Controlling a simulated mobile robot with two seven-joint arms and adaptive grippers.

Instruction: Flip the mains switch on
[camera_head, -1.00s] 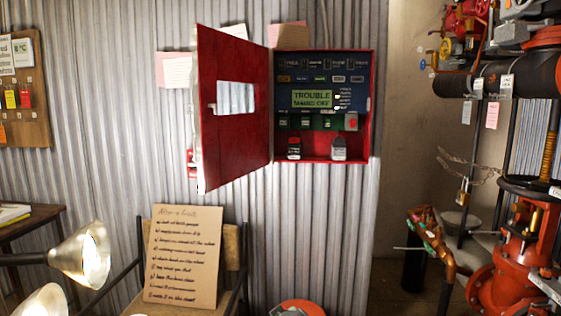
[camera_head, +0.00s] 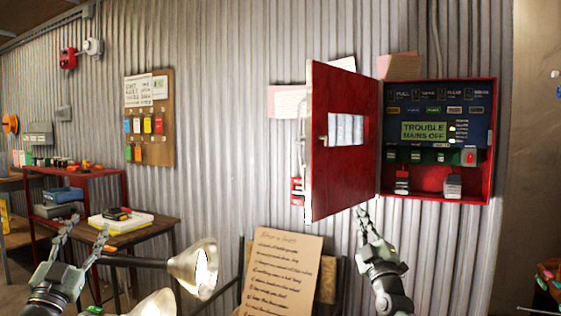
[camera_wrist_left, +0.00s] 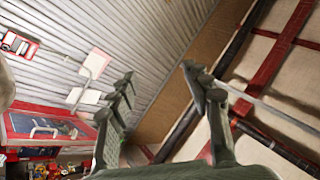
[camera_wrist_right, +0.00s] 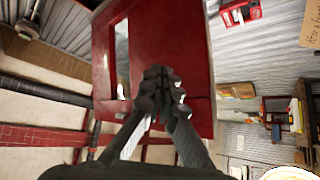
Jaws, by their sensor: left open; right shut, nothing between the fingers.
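The red alarm cabinet (camera_head: 493,140) hangs on the corrugated wall at the right of the head view. Its red door (camera_head: 345,185) stands open to the left. The panel display (camera_head: 424,131) reads "TROUBLE MAINS OFF". A small red switch (camera_head: 470,156) on a light plate sits at the panel's lower right; I cannot read its label or its position. My right gripper (camera_head: 362,212) is shut and empty, below the door's lower edge in the picture. In the right wrist view the gripper (camera_wrist_right: 162,75) overlaps the door (camera_wrist_right: 190,60); contact is unclear. My left gripper (camera_head: 88,226) is open and empty, far left of the cabinet.
Two small blocks, one dark (camera_head: 402,182) and one grey (camera_head: 453,186), sit in the cabinet's bottom. A handwritten board (camera_head: 281,270) leans on a chair below the door. A lamp (camera_head: 198,268) stands between my arms. A wooden table (camera_head: 150,236) is at left.

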